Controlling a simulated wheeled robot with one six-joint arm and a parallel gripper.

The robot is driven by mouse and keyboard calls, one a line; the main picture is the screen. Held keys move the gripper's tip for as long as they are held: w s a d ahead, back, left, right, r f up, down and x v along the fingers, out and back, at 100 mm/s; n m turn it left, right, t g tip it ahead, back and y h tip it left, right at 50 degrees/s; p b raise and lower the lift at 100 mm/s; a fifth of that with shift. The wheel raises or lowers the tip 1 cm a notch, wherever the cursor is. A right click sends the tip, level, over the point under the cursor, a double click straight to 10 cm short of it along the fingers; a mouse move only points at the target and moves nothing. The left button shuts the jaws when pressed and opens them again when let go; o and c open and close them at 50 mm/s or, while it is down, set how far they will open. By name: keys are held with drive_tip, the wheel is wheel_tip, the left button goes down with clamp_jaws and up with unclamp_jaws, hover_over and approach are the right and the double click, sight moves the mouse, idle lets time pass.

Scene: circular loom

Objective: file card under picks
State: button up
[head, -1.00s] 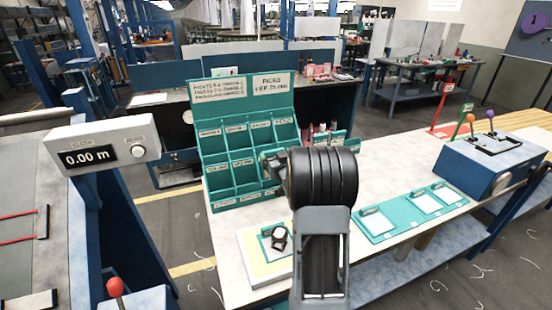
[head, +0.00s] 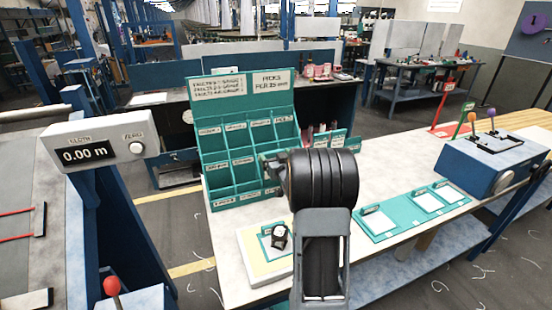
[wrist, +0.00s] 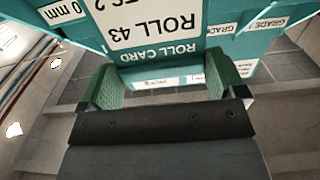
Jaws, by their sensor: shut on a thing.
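In the wrist view, my gripper (wrist: 165,72) has its two green fingers shut on a white roll card (wrist: 160,28) in a teal holder. The card reads "ROLL CARD" and "ROLL 43", upside down in the picture, and its far part is cut off by the frame edge. In the head view, a teal card rack (head: 220,175) with rows of labelled compartments stands on the bench. Its right header (head: 270,84) reads "PICKS PER 25 mm". My arm's black wrist stands in front of the rack's lower right and hides the fingers and card.
A pale board (head: 254,262) with a small dark instrument (head: 279,238) lies in front of the rack. A teal tray (head: 378,237) with white cards lies to the right, before a blue control box (head: 485,165). A 0.00 m display (head: 88,153) stands left. Bare bench shows between.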

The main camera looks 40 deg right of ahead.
drive_tip(key=shift+f+b, duration=0.5)
idle(0.4)
drive_tip(key=shift+f+b, duration=2.3)
drive_tip(key=shift+b, duration=0.1)
drive_tip(key=o, duration=0.7)
drive_tip(key=shift+r, duration=0.15)
drive_tip(key=shift+o, duration=0.2)
drive_tip(key=b+v, duration=0.1)
drive_tip(key=v, duration=0.6)
drive_tip(key=shift+s, duration=0.25)
